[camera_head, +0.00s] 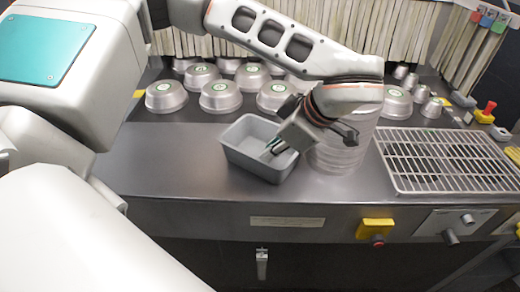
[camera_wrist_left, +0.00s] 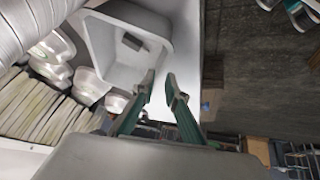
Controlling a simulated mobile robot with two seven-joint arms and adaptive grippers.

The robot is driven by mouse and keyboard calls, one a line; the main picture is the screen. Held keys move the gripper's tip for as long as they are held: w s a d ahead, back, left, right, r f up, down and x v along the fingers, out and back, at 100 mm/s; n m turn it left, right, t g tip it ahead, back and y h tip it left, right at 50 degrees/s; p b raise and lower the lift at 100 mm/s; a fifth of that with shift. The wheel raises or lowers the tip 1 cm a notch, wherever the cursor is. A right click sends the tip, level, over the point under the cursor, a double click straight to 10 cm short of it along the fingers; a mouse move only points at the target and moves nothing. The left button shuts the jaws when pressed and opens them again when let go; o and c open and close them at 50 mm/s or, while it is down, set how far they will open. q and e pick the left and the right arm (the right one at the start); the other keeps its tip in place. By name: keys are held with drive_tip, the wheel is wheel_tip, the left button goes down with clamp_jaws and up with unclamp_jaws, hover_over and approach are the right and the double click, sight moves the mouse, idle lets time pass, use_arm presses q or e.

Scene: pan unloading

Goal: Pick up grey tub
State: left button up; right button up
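The grey tub (camera_head: 236,150) is an open rectangular container standing on the metal counter, left of a round stack. My left gripper (camera_head: 272,148) reaches down from the upper right, with its fingertips over the tub's right part. In the left wrist view the tub (camera_wrist_left: 100,45) shows its inside, with a small dark block-like thing in it. The left fingers (camera_wrist_left: 160,84) are a little apart, close to the tub's rim, with a gap between the tips. I cannot tell whether they touch the rim. My right gripper is not in view.
A tall round stack (camera_head: 340,152) stands close to the tub's right, beneath my left wrist. Several upturned metal pans (camera_head: 220,97) stand behind. A wire rack (camera_head: 445,160) lies at the right. The counter (camera_head: 170,165) left of the tub is clear.

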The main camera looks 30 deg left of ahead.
sight(261, 160)
use_arm(q)
drive_tip(key=x, duration=0.4)
drive_tip(key=shift+a+f, duration=0.15)
drive_tip(key=shift+f, duration=0.2)
drive_tip(key=shift+p+x, duration=0.5)
drive_tip(key=shift+x, duration=2.8)
clamp_jaws()
drive_tip(key=shift+r, duration=0.15)
